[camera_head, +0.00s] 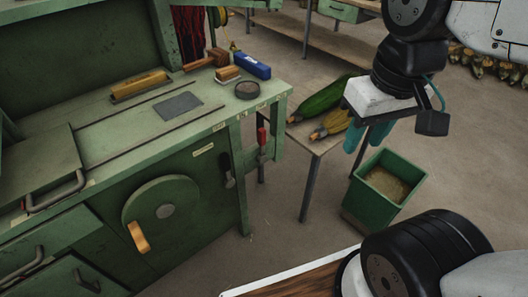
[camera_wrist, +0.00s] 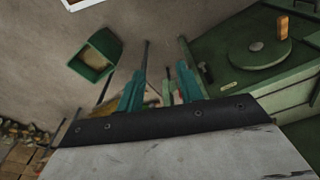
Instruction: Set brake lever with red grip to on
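The brake lever with the red grip (camera_head: 261,138) stands upright at the right front of the green workbench (camera_head: 215,128), beside its corner leg. In the wrist view a small reddish patch beside the right finger may be this grip, mostly hidden. My gripper (camera_head: 364,136) has teal fingers pointing down, to the right of the lever and well apart from it, above the floor near the green bin. In the wrist view the fingers of my gripper (camera_wrist: 160,92) are spread with a gap between them, and nothing is held.
A second lever with a black grip (camera_head: 228,172) is on the bench front, left of the red one. A round disc with a wooden handle (camera_head: 163,211) is further left. A low table (camera_head: 318,142) with vegetable-like bundles and a green bin (camera_head: 386,188) stand right of the bench.

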